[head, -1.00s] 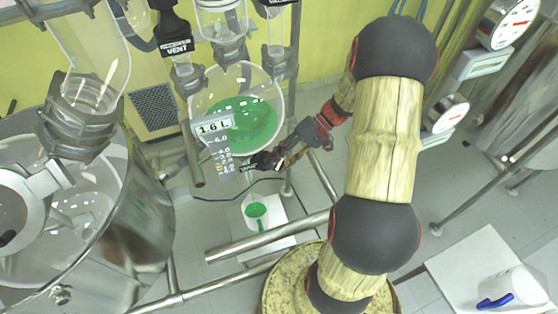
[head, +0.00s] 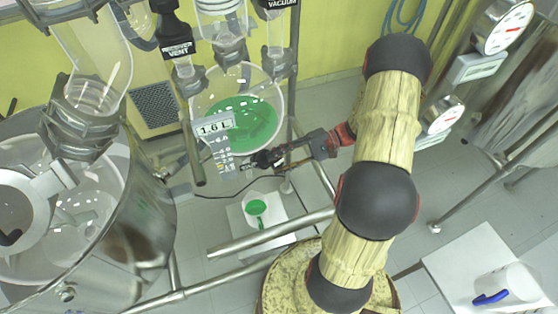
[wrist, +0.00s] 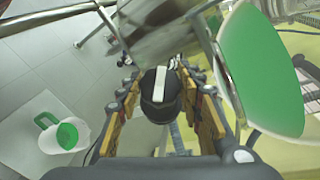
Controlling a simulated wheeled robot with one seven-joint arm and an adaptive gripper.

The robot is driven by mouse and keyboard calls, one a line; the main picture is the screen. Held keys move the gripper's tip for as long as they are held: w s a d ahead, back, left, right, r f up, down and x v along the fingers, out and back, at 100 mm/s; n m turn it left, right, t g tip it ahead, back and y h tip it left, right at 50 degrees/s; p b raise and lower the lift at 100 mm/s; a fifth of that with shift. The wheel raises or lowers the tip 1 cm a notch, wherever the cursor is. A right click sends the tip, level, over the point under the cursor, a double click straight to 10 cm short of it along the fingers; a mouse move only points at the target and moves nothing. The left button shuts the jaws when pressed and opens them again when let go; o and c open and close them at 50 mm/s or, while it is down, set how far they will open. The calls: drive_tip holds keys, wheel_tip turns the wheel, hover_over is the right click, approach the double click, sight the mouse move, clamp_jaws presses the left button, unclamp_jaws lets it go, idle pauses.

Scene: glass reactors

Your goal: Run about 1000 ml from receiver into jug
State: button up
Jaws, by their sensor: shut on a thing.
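The receiver (head: 275,90) is a round glass vessel holding green liquid (head: 240,125), with a 1.6 L readout (head: 214,127) and a scale in front. It also shows at the right of the wrist view (wrist: 265,60). My gripper (head: 264,159) is at the outlet below it, shut on a black valve handle (wrist: 160,88) with a white stripe. The jug (head: 247,201), with a green handle, stands below the outlet and holds some green liquid; it is at lower left in the wrist view (wrist: 50,140). I cannot make out a stream between outlet and jug.
The jug stands on a white plate (head: 280,210) on the floor, behind metal rails (head: 265,238). A large steel-walled vessel (head: 150,210) fills the left. A second jug with a blue handle (head: 510,288) stands on a white surface at right. Dial gauges (head: 505,28) hang upper right.

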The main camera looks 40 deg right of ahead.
idle(0.3)
drive_tip(key=o, duration=1.1)
drive_tip(key=shift+o, duration=0.4)
